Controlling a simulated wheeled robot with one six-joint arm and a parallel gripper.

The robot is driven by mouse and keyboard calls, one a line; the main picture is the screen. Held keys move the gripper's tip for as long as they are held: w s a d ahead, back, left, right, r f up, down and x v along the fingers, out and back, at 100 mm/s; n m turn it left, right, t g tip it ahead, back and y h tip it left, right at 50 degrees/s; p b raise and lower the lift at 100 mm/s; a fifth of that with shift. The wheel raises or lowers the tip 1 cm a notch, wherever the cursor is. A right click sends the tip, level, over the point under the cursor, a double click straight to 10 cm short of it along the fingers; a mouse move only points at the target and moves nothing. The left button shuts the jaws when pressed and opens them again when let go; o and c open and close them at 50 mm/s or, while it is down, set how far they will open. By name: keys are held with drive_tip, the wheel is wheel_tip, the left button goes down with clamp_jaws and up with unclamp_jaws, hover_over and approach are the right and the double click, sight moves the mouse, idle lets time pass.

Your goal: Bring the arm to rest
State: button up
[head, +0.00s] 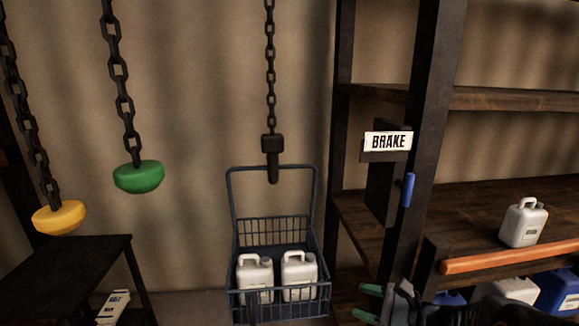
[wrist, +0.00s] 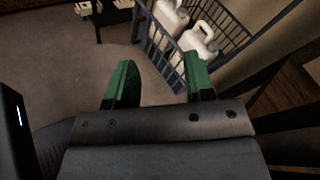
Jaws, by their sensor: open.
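My gripper (wrist: 158,85) shows in the wrist view with its two green fingers apart and nothing between them. In the head view my gripper (head: 367,302) is at the bottom, right of centre, with its green fingertips pointing left. It is to the right of the blue wire basket (head: 231,270) and apart from it in that view. The basket hangs below a dark hook on a chain and holds two white jugs. The basket (wrist: 158,50) also shows beyond the fingers in the wrist view. The rest of my arm is mostly cut off by the head view's lower edge.
A shelf rack (head: 470,98) stands at right, with a white jug (head: 524,222) and an orange bar (head: 510,259). A BRAKE sign (head: 388,141) and blue handle (head: 408,189) are on its post. Green (head: 138,178) and yellow (head: 59,217) knobs hang on chains at left. Open floor shows in the wrist view.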

drive_tip(key=s+f+n+g+h+p, duration=0.2)
drive_tip(key=s+n+g+h+p, duration=0.2)
drive_tip(key=s+n+g+h, duration=0.6)
wheel_tip(320, 180, up, 10)
drive_tip(key=n+t+h+p, duration=0.3)
drive_tip(key=n+t+p, duration=0.1)
drive_tip(key=n, duration=0.5)
drive_tip(key=shift+a+t, duration=0.45)
drive_tip(key=shift+t, duration=0.05)
drive_tip(key=shift+c, duration=0.2)
